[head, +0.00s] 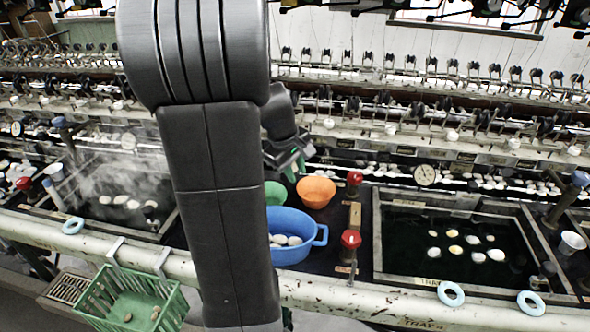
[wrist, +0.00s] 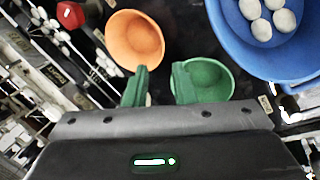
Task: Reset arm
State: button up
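My gripper (wrist: 158,84) is open, with its two green fingers apart and nothing between them. In the head view my gripper (head: 294,163) shows beside my dark arm, above and behind the bowls; the arm hides part of it. In the wrist view an orange bowl (wrist: 135,40) lies beyond the left finger, and a green bowl (wrist: 208,80) lies beside and partly behind the right finger. A blue basin (wrist: 236,45) holding several pale cocoons is at the upper right.
In the head view, water trays (head: 377,240) with floating cocoons lie right and left, the left one steaming. Red-capped valves (head: 350,238) stand beside the blue basin. A green crate (head: 180,305) hangs on the front pipe (head: 500,318). Light blue rings lie along the front edge. Reeling machinery fills the back.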

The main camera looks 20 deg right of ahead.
aim_at(304, 197)
jog(key=shift+f, duration=0.1)
jog(key=x, duration=1.2)
jog(key=shift+f+b, duration=0.2)
jog(key=shift+b, duration=0.15)
jog(key=shift+a+r, duration=0.1)
jog(key=shift+r, duration=1.85)
